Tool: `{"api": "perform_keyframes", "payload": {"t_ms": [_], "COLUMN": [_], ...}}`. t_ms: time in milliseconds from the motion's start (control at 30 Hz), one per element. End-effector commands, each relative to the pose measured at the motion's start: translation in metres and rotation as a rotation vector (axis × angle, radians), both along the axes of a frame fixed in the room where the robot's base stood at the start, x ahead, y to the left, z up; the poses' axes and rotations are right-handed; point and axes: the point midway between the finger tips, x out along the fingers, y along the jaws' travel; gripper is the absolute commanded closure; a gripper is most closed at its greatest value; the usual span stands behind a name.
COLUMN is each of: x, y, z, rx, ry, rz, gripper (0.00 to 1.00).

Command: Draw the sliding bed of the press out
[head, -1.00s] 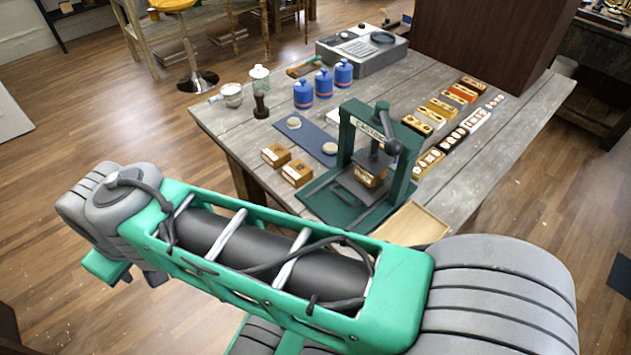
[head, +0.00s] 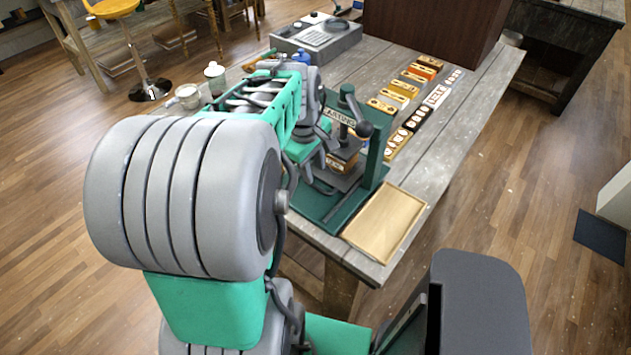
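The press stands at the near edge of the grey table. Its dark green frame (head: 374,150) carries a sign and a dark ball-ended lever (head: 363,129). The sliding bed (head: 344,181) is a dark grey plate low between the posts, with a small block (head: 337,164) above it under the press head. My gripper (head: 312,160) is at the left front side of the press, pointing down close to the bed. My arm hides the left post and part of the bed. The fingers are too small and overlapped to show whether they are open or touching anything.
A shallow wooden tray (head: 385,222) lies right of the press at the table edge. Several stamp blocks (head: 400,90) stand in rows behind it. A grey machine (head: 318,37) and a large brown cabinet (head: 435,30) are at the back.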

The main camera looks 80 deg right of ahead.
Motion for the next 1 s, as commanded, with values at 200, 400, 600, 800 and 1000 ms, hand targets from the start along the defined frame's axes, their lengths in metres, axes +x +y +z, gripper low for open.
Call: {"api": "perform_keyframes", "payload": {"t_ms": [200, 400, 600, 800, 1000], "x": [-0.003, -0.003, -0.003, -0.003, -0.003], "y": [-0.005, -0.009, -0.009, -0.009, -0.009], "z": [-0.041, -0.06, -0.062, -0.061, -0.061], "rx": [0.005, 0.001, 0.0, 0.0, 0.0], "ry": [0.0, -0.001, -0.001, -0.001, -0.001], "rz": [-0.002, -0.001, -0.001, -0.001, -0.001], "gripper": [0.67, 0.67, 0.67, 0.82, 0.99]}}
